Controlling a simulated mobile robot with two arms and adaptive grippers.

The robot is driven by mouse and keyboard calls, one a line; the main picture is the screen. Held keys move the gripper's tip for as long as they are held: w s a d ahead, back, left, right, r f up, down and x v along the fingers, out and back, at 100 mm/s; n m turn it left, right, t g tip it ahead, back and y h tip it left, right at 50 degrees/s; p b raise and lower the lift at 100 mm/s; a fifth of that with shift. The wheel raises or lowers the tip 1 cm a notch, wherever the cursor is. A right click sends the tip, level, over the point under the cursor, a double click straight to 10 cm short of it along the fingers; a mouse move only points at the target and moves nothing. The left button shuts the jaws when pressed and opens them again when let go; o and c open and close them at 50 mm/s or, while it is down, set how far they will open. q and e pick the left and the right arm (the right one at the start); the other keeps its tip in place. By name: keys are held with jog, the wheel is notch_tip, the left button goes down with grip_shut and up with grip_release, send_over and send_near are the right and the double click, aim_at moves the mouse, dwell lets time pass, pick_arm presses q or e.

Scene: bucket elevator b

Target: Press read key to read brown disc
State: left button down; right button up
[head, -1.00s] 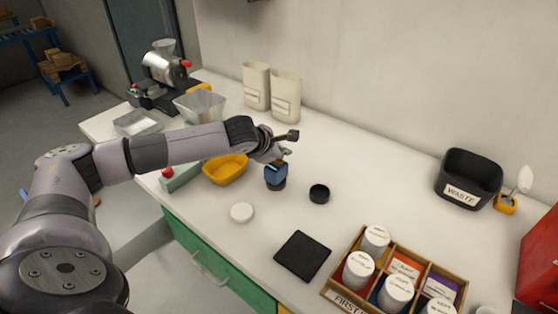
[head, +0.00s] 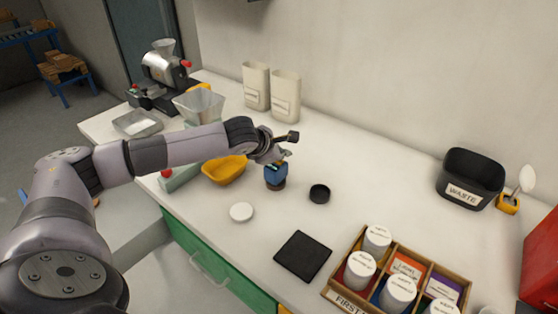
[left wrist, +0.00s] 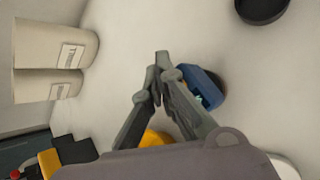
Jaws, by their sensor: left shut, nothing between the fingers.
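A small blue meter (head: 275,173) with a small lit display stands on a dark brown round base (head: 277,185) on the white bench. It also shows in the left wrist view (left wrist: 204,84), partly behind my finger. My left gripper (head: 287,153) is shut and empty, just above and beside the top of the meter. In the left wrist view the closed fingertips (left wrist: 160,68) are left of the meter; whether they touch it I cannot tell. The read key cannot be made out. My right gripper is out of view.
A black round cup (head: 319,193), a white lid (head: 241,212) and a black mat (head: 303,255) lie near the meter. A yellow bowl (head: 222,171) is left of it. A wooden box (head: 340,269) of white-lidded jars is at front right. A waste bin (head: 468,178) stands behind.

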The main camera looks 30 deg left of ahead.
aim_at(281, 162)
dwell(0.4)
pick_arm(q)
jog(key=shift+r, duration=0.8)
jog(key=shift+r+p, duration=1.05)
jog(key=shift+r, duration=1.45)
jog(key=shift+f, duration=0.1)
